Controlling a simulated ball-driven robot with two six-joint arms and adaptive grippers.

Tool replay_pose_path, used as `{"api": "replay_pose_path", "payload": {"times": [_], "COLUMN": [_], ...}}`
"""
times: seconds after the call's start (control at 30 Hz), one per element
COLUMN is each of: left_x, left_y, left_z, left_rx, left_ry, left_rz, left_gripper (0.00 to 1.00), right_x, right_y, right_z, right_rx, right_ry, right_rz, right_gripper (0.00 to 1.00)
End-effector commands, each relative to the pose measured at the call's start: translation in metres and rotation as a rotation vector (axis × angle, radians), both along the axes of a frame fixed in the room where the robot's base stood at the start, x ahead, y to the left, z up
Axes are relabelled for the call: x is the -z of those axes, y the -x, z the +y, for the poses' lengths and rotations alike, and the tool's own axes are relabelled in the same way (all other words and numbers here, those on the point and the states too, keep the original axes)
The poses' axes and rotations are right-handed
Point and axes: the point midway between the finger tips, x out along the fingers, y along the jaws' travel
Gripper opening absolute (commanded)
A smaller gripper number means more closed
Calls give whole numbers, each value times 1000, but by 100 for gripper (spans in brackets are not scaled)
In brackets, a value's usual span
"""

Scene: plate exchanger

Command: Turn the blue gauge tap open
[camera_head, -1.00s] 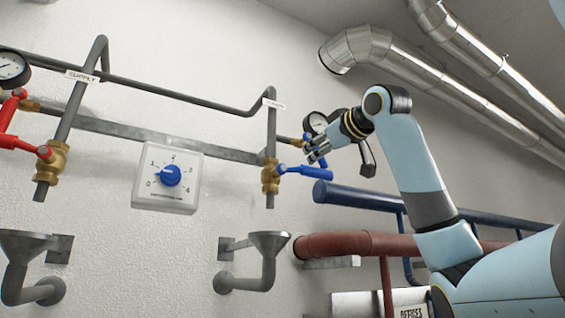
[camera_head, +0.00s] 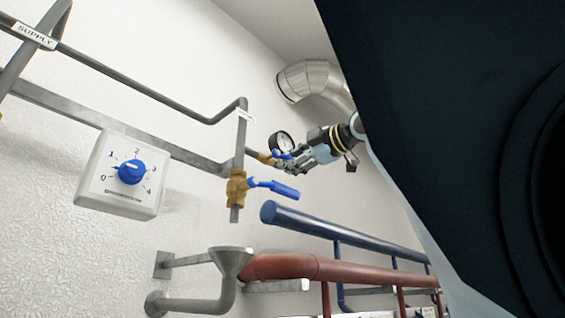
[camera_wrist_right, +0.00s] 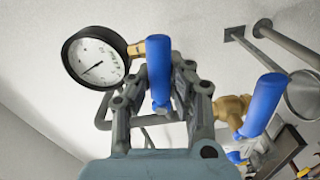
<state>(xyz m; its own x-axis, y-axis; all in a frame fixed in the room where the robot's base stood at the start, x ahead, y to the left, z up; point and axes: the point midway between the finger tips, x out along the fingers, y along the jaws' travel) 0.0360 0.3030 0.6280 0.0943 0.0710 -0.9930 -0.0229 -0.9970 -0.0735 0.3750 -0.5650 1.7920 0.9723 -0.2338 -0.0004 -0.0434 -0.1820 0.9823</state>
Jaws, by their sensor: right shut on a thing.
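The blue gauge tap handle (camera_wrist_right: 159,60) stands between the fingers of my right gripper (camera_wrist_right: 162,97) in the right wrist view. The gripper is shut on it. In the head view my right gripper (camera_head: 290,160) reaches in from the right, and a small blue bit of the tap (camera_head: 282,153) shows at its fingertips, just below the gauge. The black-rimmed gauge (camera_wrist_right: 95,58) with a white face is beside the tap; it also shows in the head view (camera_head: 282,141), partly hidden. My left gripper is not in view.
A larger blue lever (camera_head: 275,188) on a brass valve (camera_head: 236,188) sits just below the gripper. A white dial box with a blue knob (camera_head: 130,173) is on the wall at left. Blue (camera_head: 330,226) and red pipes (camera_head: 310,267) run below right. My arm blocks the right side.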

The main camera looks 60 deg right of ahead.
Motion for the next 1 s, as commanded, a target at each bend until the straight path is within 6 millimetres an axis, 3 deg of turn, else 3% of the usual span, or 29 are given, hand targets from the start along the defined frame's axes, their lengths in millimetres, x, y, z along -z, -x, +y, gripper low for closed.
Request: {"api": "replay_pose_path", "payload": {"times": [0.4,0.93,0.97,1.0], "left_x": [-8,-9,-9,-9], "left_y": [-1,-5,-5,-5], "left_z": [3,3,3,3], "left_rx": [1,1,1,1], "left_ry": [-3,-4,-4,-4], "left_rz": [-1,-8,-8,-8], "left_gripper": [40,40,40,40], "right_x": [-7,-7,-7,-7], "right_y": [0,0,0,0], "right_z": [0,0,0,0], "right_rx": [-2,-1,-1,-1], "right_ry": [177,202,202,201], "right_rz": [45,50,50,50], "right_gripper": [0,0,16,21]}}
